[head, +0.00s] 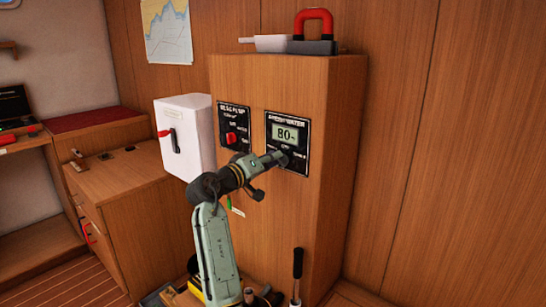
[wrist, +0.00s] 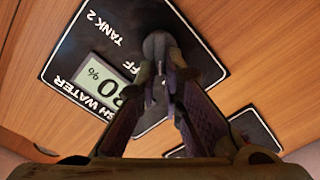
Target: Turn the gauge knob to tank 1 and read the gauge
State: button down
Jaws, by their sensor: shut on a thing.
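The black fresh water gauge panel (head: 300,166) is on the right of the wooden cabinet's front. Its display (head: 288,134) reads 80%. In the wrist view the panel (wrist: 75,40) is turned around, with "TANK 2" and part of "OFF" legible; the tank 1 label is hidden. My gripper (head: 281,158) reaches the panel's lower part and is shut on the dark gauge knob (wrist: 157,42). The fingers (wrist: 160,82) hide much of the knob, and I cannot tell which way its pointer faces.
A bilge pump panel (head: 233,125) with a red knob is just left of the gauge. A white box (head: 186,137) with a red-tipped handle protrudes further left. A red-handled item (head: 314,30) and a pale scoop (head: 268,43) lie on the cabinet top.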

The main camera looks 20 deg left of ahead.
dwell(0.3)
jog(key=c, duration=1.7)
grip_release()
jog(key=shift+s, duration=0.1)
jog(key=v, duration=1.1)
jog(key=shift+s+a, duration=0.15)
jog(key=shift+s, duration=0.25)
